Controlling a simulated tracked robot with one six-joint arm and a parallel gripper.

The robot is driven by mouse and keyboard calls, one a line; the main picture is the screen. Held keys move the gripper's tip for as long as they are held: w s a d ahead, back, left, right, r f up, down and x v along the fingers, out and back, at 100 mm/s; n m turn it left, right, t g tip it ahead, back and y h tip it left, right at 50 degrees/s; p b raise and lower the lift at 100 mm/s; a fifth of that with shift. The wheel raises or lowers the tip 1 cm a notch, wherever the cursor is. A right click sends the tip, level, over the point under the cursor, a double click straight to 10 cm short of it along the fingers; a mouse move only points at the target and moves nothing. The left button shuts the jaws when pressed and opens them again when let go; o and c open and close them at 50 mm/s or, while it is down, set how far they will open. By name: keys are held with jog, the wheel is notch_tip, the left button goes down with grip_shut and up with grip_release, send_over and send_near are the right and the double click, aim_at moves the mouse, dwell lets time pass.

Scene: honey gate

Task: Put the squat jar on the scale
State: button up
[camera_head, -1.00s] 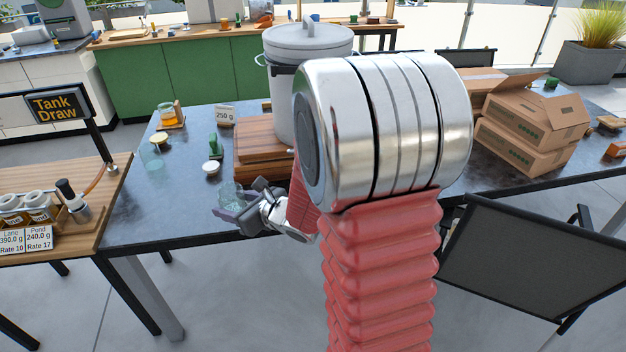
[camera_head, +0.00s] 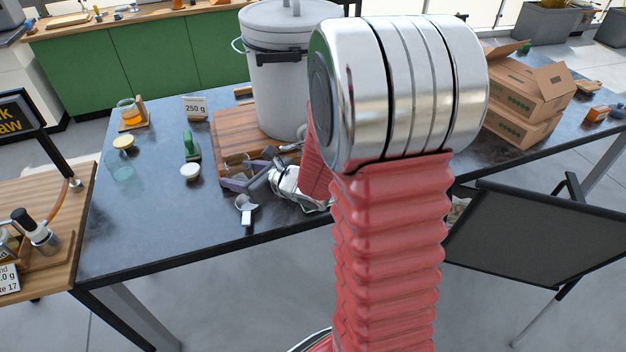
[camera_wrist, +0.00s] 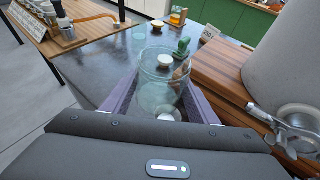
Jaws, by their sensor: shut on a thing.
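A wide clear glass jar (camera_wrist: 160,92), apparently the squat jar, stands between the two purple fingers of my gripper (camera_wrist: 160,76) in the wrist view. The gripper is shut on it, and the jar looks empty and open. In the head view my gripper (camera_head: 240,172) is at the front left corner of the wooden board, and the jar is hard to make out there. I cannot pick out the scale for certain.
A large grey pot (camera_head: 283,80) stands on the wooden board (camera_head: 230,130), its metal tap (camera_wrist: 290,122) close on the right. A white lid (camera_head: 190,171), green object (camera_head: 192,148), honey jar (camera_head: 129,112) and "250 g" card (camera_head: 195,106) stand beyond. The table's left front is clear.

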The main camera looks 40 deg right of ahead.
jog(key=shift+d, duration=0.3)
